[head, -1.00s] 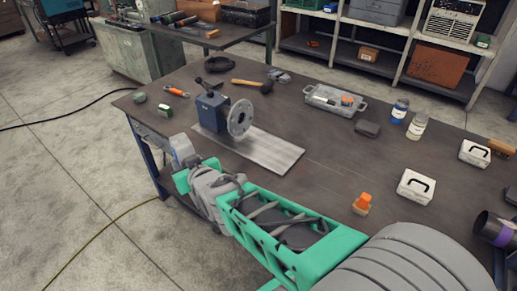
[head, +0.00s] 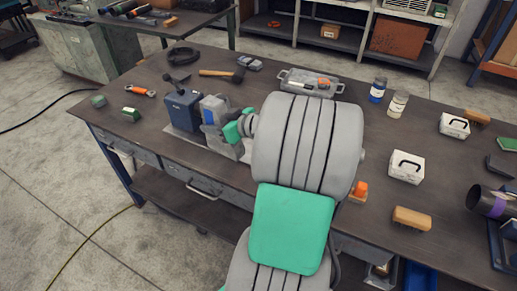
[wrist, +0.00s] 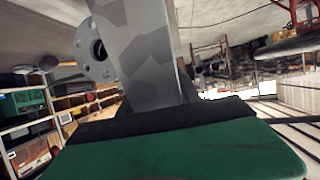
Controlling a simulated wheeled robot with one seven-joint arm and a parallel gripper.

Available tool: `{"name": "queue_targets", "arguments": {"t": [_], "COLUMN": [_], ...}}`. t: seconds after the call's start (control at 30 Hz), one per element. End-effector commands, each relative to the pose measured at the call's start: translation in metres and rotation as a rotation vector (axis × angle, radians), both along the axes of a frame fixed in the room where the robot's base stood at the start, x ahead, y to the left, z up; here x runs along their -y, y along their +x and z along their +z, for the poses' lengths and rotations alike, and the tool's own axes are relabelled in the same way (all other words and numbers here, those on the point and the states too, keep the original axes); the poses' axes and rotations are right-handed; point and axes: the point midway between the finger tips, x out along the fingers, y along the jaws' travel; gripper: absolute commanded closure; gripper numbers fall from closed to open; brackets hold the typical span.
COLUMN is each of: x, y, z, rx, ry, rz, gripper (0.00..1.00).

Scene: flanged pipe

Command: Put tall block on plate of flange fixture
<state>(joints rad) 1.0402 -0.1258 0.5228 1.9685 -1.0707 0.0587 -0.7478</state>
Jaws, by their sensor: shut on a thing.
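In the wrist view the block (wrist: 142,55) stands out large from the jaws, with a patchy grey face. My gripper (head: 228,130) is shut on it, reaching in from the right. The fixture's flat metal plate (head: 187,134) shows left of the block. Whether the block touches the plate cannot be told. The round flange disc is hidden in the head view; it shows left of the block in the wrist view (wrist: 95,49).
A hammer (head: 222,73), a grey tray (head: 312,82) and a black coil (head: 184,57) lie behind. Two bottles (head: 387,97) and white cases (head: 406,167) stand to the right.

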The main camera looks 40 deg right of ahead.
Motion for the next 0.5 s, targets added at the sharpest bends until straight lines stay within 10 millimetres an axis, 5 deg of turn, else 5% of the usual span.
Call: {"name": "queue_targets", "arguments": {"t": [0.03, 0.2, 0.4, 0.5], "x": [0.025, 0.07, 0.091, 0.094], "y": [-0.015, -0.066, -0.104, -0.106], "z": [0.004, 0.016, 0.022, 0.018], "rx": [0.003, 0.002, 0.002, 0.002], "ry": [-0.002, -0.002, -0.002, -0.004], "rz": [0.01, 0.082, 0.127, 0.136], "gripper": [1.0, 1.0, 1.0, 1.0]}}
